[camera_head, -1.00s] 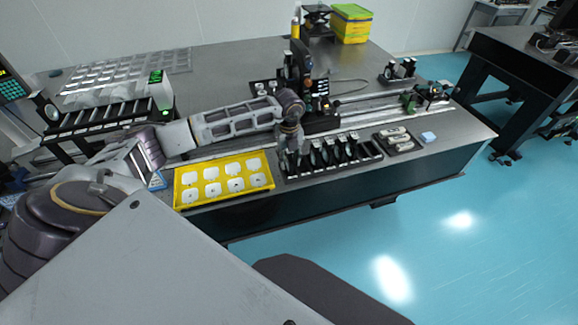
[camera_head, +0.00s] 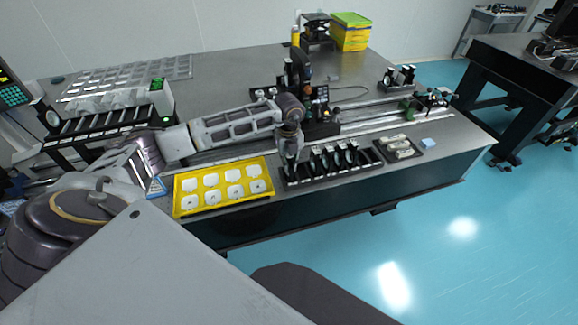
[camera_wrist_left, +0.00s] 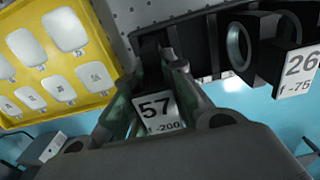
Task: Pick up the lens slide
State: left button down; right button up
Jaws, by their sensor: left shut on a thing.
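A black rack (camera_head: 300,181) near the front edge of the optical table holds several upright lens slides. My left gripper (camera_head: 289,155) points down at the rack's left end. In the left wrist view its fingers (camera_wrist_left: 160,85) are shut on a lens slide (camera_wrist_left: 158,112) with a white label reading "57" and "f -200". Much of this slide is hidden by the fingers. Another slide labelled "26" and "f -75" (camera_wrist_left: 297,72) stands in the rack to the right. My right gripper is not in view.
A yellow tray (camera_head: 177,196) with several white pieces lies just left of the rack. A dark tray with pale parts (camera_head: 378,146) is to its right. Optical rails and mounts (camera_head: 325,125) stand behind. The teal floor is open in front.

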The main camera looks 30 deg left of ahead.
pick_arm(q)
notch_tip(320, 180, up, 8)
jog(key=shift+f+b, duration=0.1)
jog(key=shift+b, duration=0.25)
jog(key=shift+r, duration=0.6)
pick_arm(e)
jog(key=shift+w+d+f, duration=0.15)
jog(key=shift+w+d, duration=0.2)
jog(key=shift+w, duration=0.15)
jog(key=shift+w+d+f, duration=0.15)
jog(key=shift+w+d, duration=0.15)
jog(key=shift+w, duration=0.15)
